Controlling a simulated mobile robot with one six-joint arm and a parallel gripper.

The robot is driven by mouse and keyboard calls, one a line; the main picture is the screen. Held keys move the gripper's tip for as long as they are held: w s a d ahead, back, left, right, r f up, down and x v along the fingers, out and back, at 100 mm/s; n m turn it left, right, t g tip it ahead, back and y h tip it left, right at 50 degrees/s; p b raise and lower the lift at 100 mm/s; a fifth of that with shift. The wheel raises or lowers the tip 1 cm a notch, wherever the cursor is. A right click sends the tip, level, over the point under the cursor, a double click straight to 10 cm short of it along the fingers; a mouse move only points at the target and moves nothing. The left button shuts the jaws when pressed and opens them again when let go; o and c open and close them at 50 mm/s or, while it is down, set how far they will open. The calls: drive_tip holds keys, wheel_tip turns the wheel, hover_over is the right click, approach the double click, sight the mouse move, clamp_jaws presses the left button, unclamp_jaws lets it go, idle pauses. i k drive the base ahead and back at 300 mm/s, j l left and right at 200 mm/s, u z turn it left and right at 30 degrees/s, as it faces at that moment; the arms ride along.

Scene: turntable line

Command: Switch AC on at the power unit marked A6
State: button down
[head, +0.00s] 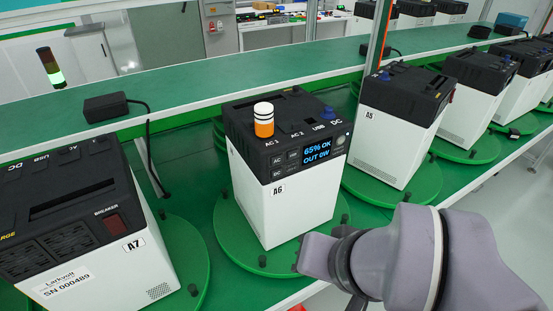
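The power unit marked A6 (290,205) stands upright on a green turntable, a white box with a black top. Its front panel has a lit display (318,149) reading 65% OK, OUT 0W. Left of the display are small dark buttons, one labelled AC (277,161) and one labelled DC (277,174). An orange, white and black striped cylinder (264,121) stands on its top by the AC 1 marking. My gripper (312,257) is low at the unit's lower right front, below the panel. Its fingers are not clear, and I cannot tell whether it touches the unit.
Unit A7 (75,225) stands at left, turned to show its breaker side. Unit A5 (392,125) stands at right, with more units beyond. A raised green shelf (210,95) runs behind, carrying a black adapter (112,107) with a hanging cable. A signal tower (51,68) glows green.

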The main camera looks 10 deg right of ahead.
sight(278, 159)
drive_tip(key=j, duration=0.6)
drive_tip(key=k+j, duration=0.15)
drive_tip(key=j, duration=0.45)
drive_tip(key=j+z, duration=0.1)
drive_tip(key=j, duration=0.5)
drive_tip(key=k, duration=0.1)
